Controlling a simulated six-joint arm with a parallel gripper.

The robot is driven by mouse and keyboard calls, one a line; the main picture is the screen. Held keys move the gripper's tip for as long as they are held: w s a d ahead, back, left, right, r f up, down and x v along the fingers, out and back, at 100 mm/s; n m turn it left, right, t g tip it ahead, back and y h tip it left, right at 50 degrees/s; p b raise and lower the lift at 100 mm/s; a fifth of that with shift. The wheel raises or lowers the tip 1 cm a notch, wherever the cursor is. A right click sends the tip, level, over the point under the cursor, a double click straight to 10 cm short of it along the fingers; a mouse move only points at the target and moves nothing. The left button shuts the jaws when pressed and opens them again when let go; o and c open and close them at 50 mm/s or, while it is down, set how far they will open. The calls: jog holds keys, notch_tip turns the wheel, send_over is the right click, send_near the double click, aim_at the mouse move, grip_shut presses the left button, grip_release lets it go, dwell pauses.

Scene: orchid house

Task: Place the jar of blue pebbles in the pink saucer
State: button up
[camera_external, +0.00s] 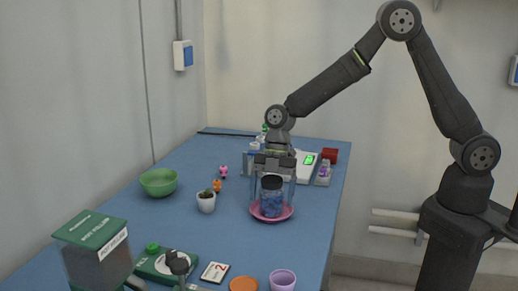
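The jar of blue pebbles (272,202), a clear jar with a dark lid, stands upright at the pink saucer (257,215). It appears to rest within the saucer's rim. My gripper (272,198) points straight down over the jar, one finger on each side of it. The fingers look spread wider than the jar, with a narrow gap on both sides, so the gripper appears open. The jar's base partly covers the middle of the saucer.
A green bowl (158,182) and a small white plant pot (206,202) stand to the left. A white device with a green display (308,161) lies behind. A green-lidded container (95,255) and a lilac cup (282,281) are in front. Blue table shows bare left of the saucer.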

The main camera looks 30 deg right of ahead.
aim_at(272, 179)
jog(key=v, duration=1.2)
jog(key=shift+r, duration=0.15)
jog(key=x, duration=1.2)
jog(key=shift+a+r, duration=0.1)
jog(key=shift+r, duration=1.75)
